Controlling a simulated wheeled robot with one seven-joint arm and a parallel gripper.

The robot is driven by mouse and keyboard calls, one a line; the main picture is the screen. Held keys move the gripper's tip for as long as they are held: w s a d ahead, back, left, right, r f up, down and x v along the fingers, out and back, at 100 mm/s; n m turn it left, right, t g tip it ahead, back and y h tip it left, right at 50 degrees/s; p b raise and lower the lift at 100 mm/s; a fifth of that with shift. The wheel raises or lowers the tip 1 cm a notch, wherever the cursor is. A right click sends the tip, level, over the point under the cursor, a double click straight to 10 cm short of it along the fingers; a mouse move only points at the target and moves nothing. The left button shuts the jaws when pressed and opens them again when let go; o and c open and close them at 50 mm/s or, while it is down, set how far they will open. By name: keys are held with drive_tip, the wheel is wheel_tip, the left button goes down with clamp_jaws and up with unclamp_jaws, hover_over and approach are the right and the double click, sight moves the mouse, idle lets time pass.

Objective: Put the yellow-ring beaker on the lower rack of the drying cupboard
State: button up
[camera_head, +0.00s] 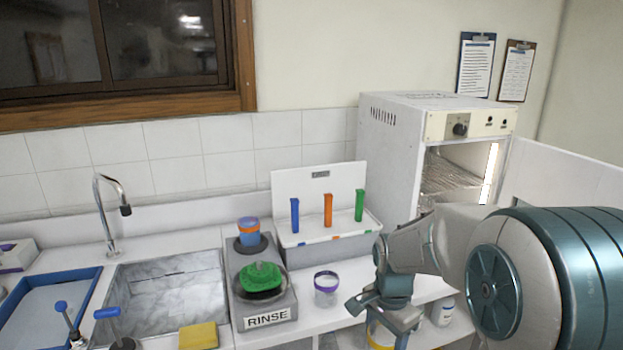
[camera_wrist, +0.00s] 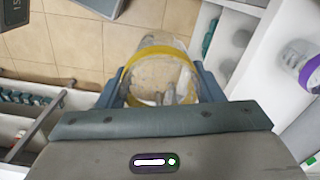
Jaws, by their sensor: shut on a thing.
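The yellow-ring beaker (camera_wrist: 160,74) is clear with a yellow band near its rim. My gripper (camera_wrist: 160,88) is shut on it, one finger on each side, in the wrist view. In the head view the gripper (camera_head: 392,325) points down at the counter's front edge, and only a little of the beaker's yellow shows below it. The drying cupboard (camera_head: 398,150) stands at the back right with its door (camera_head: 570,185) open. A wire rack (camera_head: 448,178) shows inside; my arm hides the lower part of the interior.
A purple-ring beaker (camera_head: 326,288) stands on the counter, left of my gripper. The rinse station (camera_head: 262,300) holds a green piece and a blue-and-orange piece. A white box (camera_head: 330,243) with coloured clips is behind.

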drive_tip(key=w+f+n, duration=0.4)
drive_tip(key=f+n, duration=0.7)
drive_tip(key=f, duration=0.5)
drive_tip(key=shift+f, duration=0.4)
drive_tip(key=shift+w, duration=0.1)
